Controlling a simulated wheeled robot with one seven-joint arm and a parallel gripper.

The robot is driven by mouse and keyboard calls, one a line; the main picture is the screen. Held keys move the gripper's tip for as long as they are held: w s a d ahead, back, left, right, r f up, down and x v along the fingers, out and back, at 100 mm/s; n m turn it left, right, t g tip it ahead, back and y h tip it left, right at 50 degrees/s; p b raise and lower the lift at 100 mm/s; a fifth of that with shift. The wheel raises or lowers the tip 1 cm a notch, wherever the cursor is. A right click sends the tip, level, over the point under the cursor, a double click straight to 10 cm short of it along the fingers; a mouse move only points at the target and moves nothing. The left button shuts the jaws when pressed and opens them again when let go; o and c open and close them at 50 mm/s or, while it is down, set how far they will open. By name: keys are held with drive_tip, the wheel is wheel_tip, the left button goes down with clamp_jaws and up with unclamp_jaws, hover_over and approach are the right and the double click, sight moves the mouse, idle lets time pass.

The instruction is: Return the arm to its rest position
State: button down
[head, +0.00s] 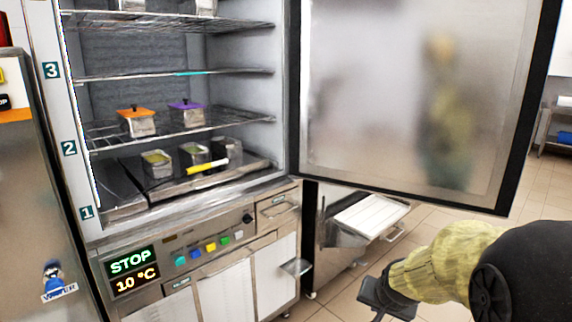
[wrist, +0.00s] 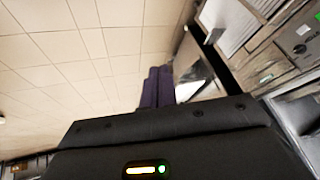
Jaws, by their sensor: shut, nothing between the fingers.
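My arm (head: 450,258) reaches in from the lower right of the head view, in a yellowish sleeve with a black joint. My gripper (head: 385,300) is at its end, low over the tiled floor and in front of the freezer, clear of the shelves and the door. In the wrist view my gripper's two dark fingers (wrist: 157,88) lie side by side, shut, with nothing between them. The finger tips are small and dark in the head view.
The batch freezer's door (head: 400,100) stands wide open to the right. Shelves hold an orange-lidded container (head: 136,121), a purple-lidded one (head: 187,112) and open containers (head: 157,163). A yellow-handled tool (head: 207,167) lies on the lowest level. Tiled floor (head: 340,300) shows below the door.

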drive_tip(key=s+a+f+n+g, duration=0.2)
drive_tip(key=s+a+f+n, duration=0.1)
drive_tip(key=s, duration=0.4)
drive_tip(key=s+a+f+n+g, duration=0.2)
drive_tip(key=s+a+n, duration=0.1)
drive_tip(key=s, duration=0.5)
wheel_tip(320, 180, up, 22)
drive_tip(key=w+p, duration=0.1)
drive_tip(key=p, duration=2.1)
drive_tip(key=shift+d+m+y, duration=0.2)
drive_tip(key=shift+m+y, duration=0.1)
drive_tip(key=shift+w, duration=0.1)
drive_tip(key=shift+d, duration=0.1)
